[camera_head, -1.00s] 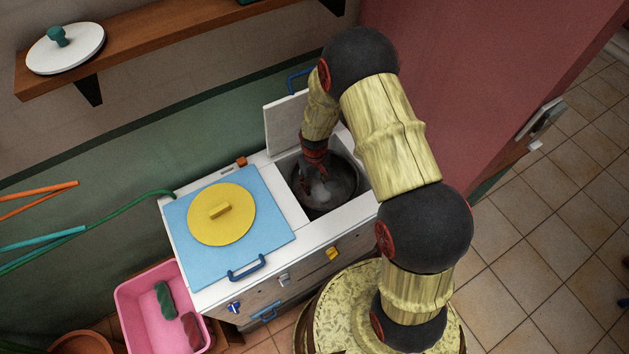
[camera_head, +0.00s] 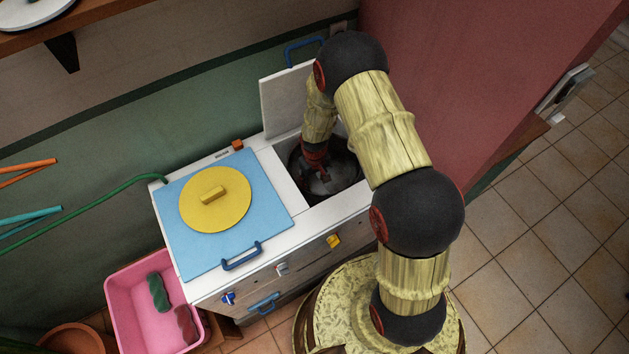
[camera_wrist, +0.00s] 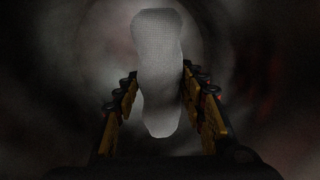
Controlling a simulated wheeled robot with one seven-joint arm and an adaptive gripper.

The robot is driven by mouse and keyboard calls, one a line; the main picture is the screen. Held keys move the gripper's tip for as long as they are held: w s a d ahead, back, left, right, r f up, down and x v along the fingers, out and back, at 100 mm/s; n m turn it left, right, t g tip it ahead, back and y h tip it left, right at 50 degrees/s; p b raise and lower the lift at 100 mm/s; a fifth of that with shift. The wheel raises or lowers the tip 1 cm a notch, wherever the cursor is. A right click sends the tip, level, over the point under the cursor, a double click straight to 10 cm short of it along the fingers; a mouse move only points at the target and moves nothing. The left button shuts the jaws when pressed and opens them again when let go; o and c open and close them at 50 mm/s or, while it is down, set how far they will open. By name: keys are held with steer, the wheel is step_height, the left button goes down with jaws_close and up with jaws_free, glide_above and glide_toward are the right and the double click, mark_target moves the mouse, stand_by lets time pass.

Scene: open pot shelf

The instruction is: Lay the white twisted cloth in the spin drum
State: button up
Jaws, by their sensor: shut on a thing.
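The white twisted cloth (camera_wrist: 160,75) hangs lengthwise between the two fingers of my gripper (camera_wrist: 159,88) in the wrist view. My gripper is shut on it. In the head view my gripper (camera_head: 322,174) reaches down into the dark, round spin drum (camera_head: 346,172) at the right of the washing machine. The drum's dim grey inner wall also surrounds the cloth in the wrist view (camera_wrist: 70,60). In the head view the cloth is hard to make out. Whether it touches the drum floor, I cannot tell.
The drum's white lid (camera_head: 285,103) stands open behind it. A blue lid (camera_head: 180,245) with a yellow disc (camera_head: 215,200) covers the machine's left side. A pink tub (camera_head: 125,290) with a green and a red twisted cloth stands at the lower left. A red wall rises at right.

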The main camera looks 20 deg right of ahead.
steer(key=shift+f+b, duration=1.35)
steer(key=shift+f, duration=1.1)
steer(key=o, duration=1.4)
step_height(320, 180, up, 12)
